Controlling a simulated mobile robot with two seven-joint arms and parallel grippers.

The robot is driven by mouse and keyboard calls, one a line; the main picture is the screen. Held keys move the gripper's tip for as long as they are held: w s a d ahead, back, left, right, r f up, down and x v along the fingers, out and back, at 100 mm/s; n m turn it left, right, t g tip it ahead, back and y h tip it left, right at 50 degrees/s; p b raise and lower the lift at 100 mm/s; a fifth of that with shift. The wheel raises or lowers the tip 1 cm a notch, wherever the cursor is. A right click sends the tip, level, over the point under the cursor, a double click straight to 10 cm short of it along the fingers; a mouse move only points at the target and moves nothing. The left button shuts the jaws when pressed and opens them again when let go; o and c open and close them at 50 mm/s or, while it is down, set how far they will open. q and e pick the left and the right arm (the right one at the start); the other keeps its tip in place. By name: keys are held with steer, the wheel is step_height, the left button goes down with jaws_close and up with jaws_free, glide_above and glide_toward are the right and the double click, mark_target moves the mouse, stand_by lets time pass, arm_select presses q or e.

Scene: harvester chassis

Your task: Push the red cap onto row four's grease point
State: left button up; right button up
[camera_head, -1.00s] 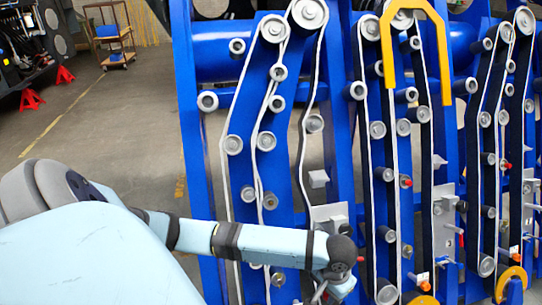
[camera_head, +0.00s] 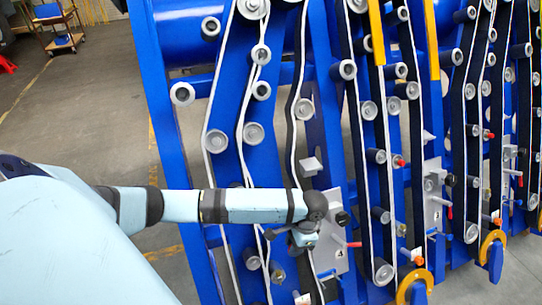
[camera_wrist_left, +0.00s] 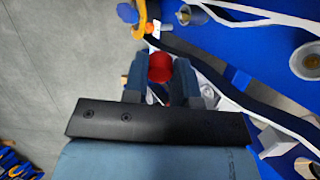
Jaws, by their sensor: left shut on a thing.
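My left gripper (camera_head: 290,246) is in front of the leftmost belt row, beside a grey plate (camera_head: 330,259) marked 4. In the left wrist view my left gripper (camera_wrist_left: 160,70) is shut on the red cap (camera_wrist_left: 160,66), which sits between the two dark fingers. The cap does not show clearly in the head view. A metal fitting (camera_head: 277,273) shows low on that row, just below the gripper; I cannot tell whether it is the grease point. The cap's far side is hidden, and I see no clear contact with a fitting. My right gripper is out of view.
A red-tipped lever (camera_head: 353,244) sticks out beside the plate. Belts and rollers (camera_head: 253,133) surround the gripper. A yellow curved guard (camera_head: 415,284) and an orange part (camera_head: 418,261) stand lower right. Open grey floor (camera_head: 90,120) lies to the left.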

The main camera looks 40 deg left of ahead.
arm_select(q)
steer(key=w+a+f+m+t+y+p, duration=0.1)
steer(key=w+a+m+t+y, duration=0.2)
steer(key=a+m, duration=0.4)
steer(key=w+a+m+t+y+p, duration=0.1)
steer(key=w+a+m+t+y, duration=0.2)
steer(key=m, duration=0.8)
steer(key=a+t+y, duration=0.2)
steer(key=a+y, duration=0.1)
steer(key=shift+a+f, duration=0.35)
steer(key=shift+m, duration=0.3)
steer(key=x, duration=0.5)
steer(key=shift+a+r, duration=0.1)
steer(key=shift+r, duration=0.1)
